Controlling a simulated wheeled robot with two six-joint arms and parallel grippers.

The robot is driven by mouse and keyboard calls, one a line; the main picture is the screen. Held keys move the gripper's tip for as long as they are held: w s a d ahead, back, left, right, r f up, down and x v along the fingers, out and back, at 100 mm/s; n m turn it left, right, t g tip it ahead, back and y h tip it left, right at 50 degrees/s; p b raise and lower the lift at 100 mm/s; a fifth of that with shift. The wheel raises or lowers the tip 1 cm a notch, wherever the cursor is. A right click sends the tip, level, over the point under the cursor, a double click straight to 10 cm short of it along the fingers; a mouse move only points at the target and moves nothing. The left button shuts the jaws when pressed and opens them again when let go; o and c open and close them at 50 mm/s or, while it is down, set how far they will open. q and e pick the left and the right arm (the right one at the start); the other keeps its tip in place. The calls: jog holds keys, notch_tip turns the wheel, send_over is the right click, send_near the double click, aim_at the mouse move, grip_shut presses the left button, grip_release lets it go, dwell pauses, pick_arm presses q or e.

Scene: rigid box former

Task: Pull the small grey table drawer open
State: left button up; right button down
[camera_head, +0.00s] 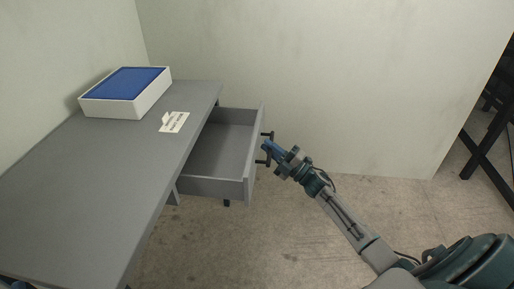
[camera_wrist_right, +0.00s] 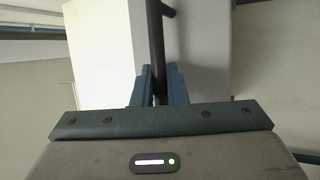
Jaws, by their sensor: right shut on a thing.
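The grey table drawer (camera_head: 218,187) stands out from the right side of the grey table (camera_head: 100,165), pulled well open, and its inside looks empty. A dark bar handle (camera_head: 268,136) is on its front face. My right gripper (camera_head: 267,150) is at the drawer front, shut on the handle. In the right wrist view the dark handle (camera_wrist_right: 156,40) runs between the blue fingers of my right gripper (camera_wrist_right: 158,85), with the pale drawer front behind it. My left gripper is not in view.
A white box with a blue top (camera_head: 125,88) stands on the table's far end. A white label (camera_head: 174,122) lies near it. The floor (camera_head: 300,235) right of the table is clear. A dark frame (camera_head: 490,140) stands at the far right.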

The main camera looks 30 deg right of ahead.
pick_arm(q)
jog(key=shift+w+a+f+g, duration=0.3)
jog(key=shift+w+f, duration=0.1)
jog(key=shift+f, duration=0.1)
pick_arm(e)
jog(key=s+d, duration=0.4)
jog(key=d, duration=0.2)
jog(key=shift+s+d, duration=0.15)
jog(key=shift+s, duration=0.25)
jog(key=c, duration=1.7)
grip_release()
jog(key=shift+c, duration=0.2)
